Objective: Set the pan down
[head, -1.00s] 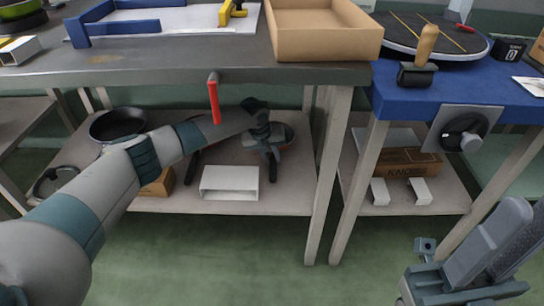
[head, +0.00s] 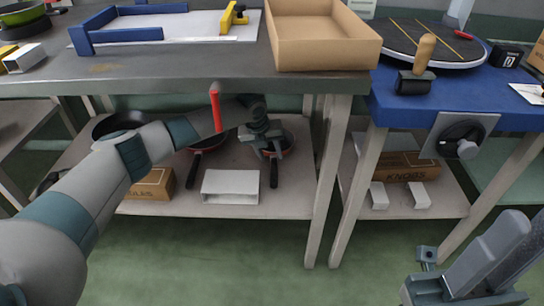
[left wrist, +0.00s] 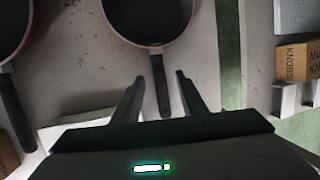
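A dark pan with a reddish outside (head: 289,140) rests on the lower shelf (head: 225,210) under the grey bench, its black handle (head: 273,173) toward me. In the left wrist view the pan (left wrist: 150,18) lies flat, and its handle (left wrist: 163,95) runs between the two spread fingers of my left gripper (left wrist: 159,76). That gripper (head: 264,142) is open, empty and above the handle; it hides part of the pan in the head view. My right gripper (head: 490,262) is at the lower right, away from the shelf; its finger gap is unclear.
Another red-sided pan (head: 207,144) lies to the left, and a dark pan (head: 112,122) is farther left. A white open box (head: 230,186) and a brown carton (head: 152,184) share the shelf. A red handle (head: 215,108) hangs at the bench edge (head: 180,82) near my left arm.

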